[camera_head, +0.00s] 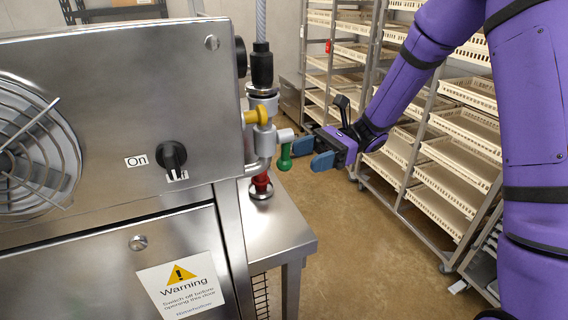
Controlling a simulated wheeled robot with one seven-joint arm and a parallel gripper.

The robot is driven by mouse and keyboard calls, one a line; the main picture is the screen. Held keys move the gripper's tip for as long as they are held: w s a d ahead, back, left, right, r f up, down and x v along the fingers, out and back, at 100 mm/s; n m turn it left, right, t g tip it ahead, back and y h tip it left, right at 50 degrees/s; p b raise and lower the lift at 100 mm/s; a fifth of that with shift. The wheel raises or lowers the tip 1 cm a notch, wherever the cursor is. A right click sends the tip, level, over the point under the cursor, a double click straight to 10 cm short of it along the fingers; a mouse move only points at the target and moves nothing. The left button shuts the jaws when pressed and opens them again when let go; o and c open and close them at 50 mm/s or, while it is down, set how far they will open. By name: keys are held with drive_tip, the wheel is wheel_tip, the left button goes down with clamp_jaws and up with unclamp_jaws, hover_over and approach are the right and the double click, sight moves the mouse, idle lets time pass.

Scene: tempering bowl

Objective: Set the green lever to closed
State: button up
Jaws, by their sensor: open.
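The green lever (285,158) hangs down from a valve on the pipe at the right side of the steel machine. My gripper (311,154) is just to the right of the lever, with its two blue fingers apart and pointing left toward it. No object shows between the fingers. I cannot tell whether a finger touches the lever. The lever's handle points downward.
A yellow handle (257,115) and a red part (261,183) sit on the same pipe, close to the lever. The steel machine (110,120) stands at left, with a black knob (172,156). A steel table (280,225) lies below. Tray racks (440,150) stand behind my arm.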

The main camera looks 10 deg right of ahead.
sight(284, 164)
drive_tip(key=x, duration=0.6)
drive_tip(key=shift+s+a, duration=0.15)
drive_tip(key=shift+a, duration=0.15)
drive_tip(key=shift+c, duration=0.4)
clamp_jaws()
